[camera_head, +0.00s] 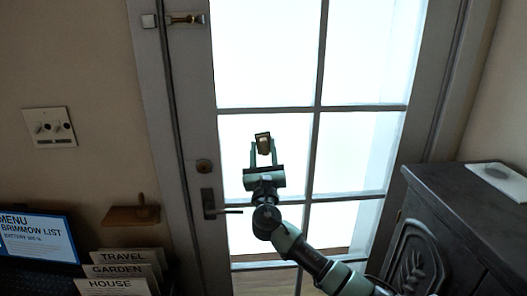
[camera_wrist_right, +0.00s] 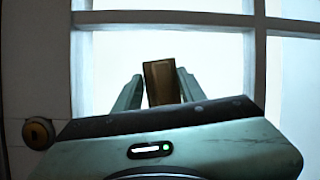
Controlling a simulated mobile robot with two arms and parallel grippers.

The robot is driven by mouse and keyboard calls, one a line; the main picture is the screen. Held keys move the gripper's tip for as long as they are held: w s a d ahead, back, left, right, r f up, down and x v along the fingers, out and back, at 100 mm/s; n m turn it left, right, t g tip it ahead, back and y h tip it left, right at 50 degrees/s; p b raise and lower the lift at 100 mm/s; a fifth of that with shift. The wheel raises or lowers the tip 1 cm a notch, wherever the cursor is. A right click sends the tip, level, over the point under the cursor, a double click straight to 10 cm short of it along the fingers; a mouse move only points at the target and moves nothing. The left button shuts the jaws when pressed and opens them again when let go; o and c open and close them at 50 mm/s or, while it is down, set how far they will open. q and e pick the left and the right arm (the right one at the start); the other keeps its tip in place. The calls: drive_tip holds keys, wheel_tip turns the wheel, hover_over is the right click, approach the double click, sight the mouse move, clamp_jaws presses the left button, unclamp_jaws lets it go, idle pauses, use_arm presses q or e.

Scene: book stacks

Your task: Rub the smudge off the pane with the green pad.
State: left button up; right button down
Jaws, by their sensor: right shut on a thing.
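My right gripper (camera_head: 264,149) is raised in front of the glazed door. Its two fingers are shut on a small brown block (camera_head: 263,139), which also shows between the fingers in the right wrist view (camera_wrist_right: 162,84). The block looks brown to gold, and I see no green on it; it may be the pad. Behind it is a bright white pane (camera_head: 236,135) of the door. I cannot tell whether the block touches the glass. No smudge can be made out on the bright panes. My left gripper is not in view.
The door has a lever handle (camera_head: 222,211) and a latch (camera_head: 186,19) on its left. A dark carved cabinet (camera_head: 470,215) stands at the right with a white item (camera_head: 497,180) on top. Signs reading TRAVEL, GARDEN and HOUSE (camera_head: 112,284) stand at lower left.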

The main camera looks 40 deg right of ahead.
drive_tip(key=shift+w+d, duration=0.3)
drive_tip(key=shift+w, duration=0.1)
drive_tip(key=shift+s+d, duration=1.35)
drive_tip(key=shift+d, duration=0.2)
drive_tip(key=shift+w, duration=0.1)
drive_tip(key=shift+w+a+r, duration=0.15)
drive_tip(key=shift+w+a, duration=1.1)
drive_tip(key=shift+a, duration=0.2)
drive_tip(key=shift+a+p, duration=0.1)
drive_tip(key=shift+p, duration=0.2)
